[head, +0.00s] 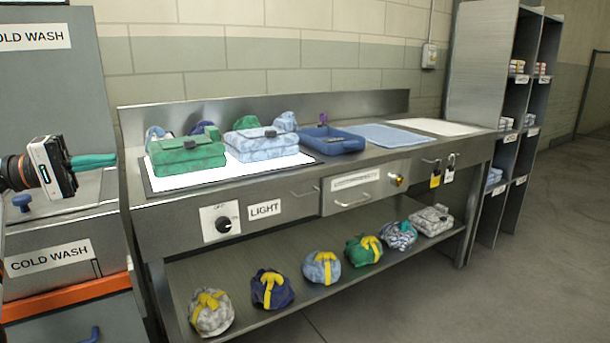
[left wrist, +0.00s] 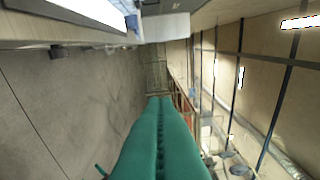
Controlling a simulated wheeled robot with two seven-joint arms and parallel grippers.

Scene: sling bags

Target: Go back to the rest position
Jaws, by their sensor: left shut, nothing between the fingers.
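My left gripper (head: 114,160) is at the left side of the head view, in front of the grey cold wash units and left of the steel bench. Its teal fingers are shut and empty; in the left wrist view the fingers (left wrist: 160,100) lie together with nothing between them. A green sling bag (head: 187,154) and a light blue patterned bag (head: 262,143) sit on the lit white panel (head: 176,183) of the bench, to the right of the gripper and apart from it. My right gripper is in neither view.
The steel bench (head: 275,206) also holds a blue tray (head: 340,146), a blue cloth (head: 388,135) and a white sheet (head: 436,127). Several wrapped bundles lie on its lower shelf (head: 310,293). A tall shelf unit (head: 482,75) stands at the right. The floor (head: 540,250) in front is clear.

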